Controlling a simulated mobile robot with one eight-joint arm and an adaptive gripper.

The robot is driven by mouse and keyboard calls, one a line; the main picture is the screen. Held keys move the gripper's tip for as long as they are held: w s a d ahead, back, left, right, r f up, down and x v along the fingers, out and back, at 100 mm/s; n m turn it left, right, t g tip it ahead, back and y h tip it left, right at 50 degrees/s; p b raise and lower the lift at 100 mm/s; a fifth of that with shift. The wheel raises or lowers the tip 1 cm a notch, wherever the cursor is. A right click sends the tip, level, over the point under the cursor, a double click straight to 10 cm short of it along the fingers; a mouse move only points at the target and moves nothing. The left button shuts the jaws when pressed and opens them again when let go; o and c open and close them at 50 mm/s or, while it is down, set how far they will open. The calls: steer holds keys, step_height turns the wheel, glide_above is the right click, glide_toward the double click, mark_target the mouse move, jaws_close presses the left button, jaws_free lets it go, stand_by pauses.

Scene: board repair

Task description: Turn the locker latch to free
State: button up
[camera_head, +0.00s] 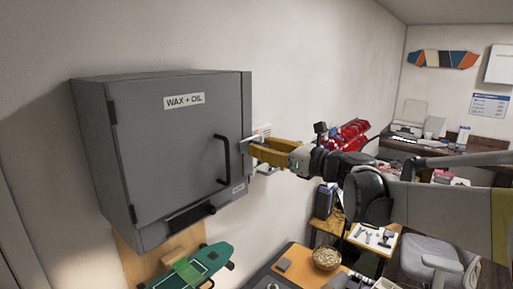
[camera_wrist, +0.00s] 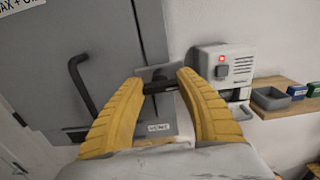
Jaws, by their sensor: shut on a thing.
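The grey locker (camera_head: 165,150) labelled WAX + OIL hangs on the wall, its door closed. Its black bar handle (camera_head: 222,158) is on the right of the door; it also shows in the wrist view (camera_wrist: 82,82). My gripper (camera_head: 254,146) is at the locker's right edge, beside the handle and apart from it. In the wrist view its yellow fingers (camera_wrist: 160,85) are closed on the dark latch lever (camera_wrist: 160,87), with a grey metal plate just beyond. The fingertips hide part of the latch, so its exact angle is hard to tell.
A white wall box with a red light (camera_wrist: 223,72) is right of the latch. A wooden shelf (camera_wrist: 285,105) with small bins is farther right. Below the locker are a green skateboard (camera_head: 190,268) and an orange-topped bench (camera_head: 300,268).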

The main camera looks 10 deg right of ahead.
steer(key=n+b, duration=0.1)
steer(key=n, duration=0.3)
steer(key=n+b, duration=0.1)
steer(key=n, duration=0.3)
steer(key=shift+a+n, duration=0.1)
steer(key=shift+n, duration=0.2)
steer(key=n+b, duration=0.1)
steer(key=n, duration=0.3)
steer(key=shift+n, duration=0.3)
steer(key=n, duration=0.4)
steer(key=shift+b, duration=0.4)
steer(key=shift+n, duration=0.3)
steer(key=o, duration=1.2)
steer(key=shift+f, duration=0.1)
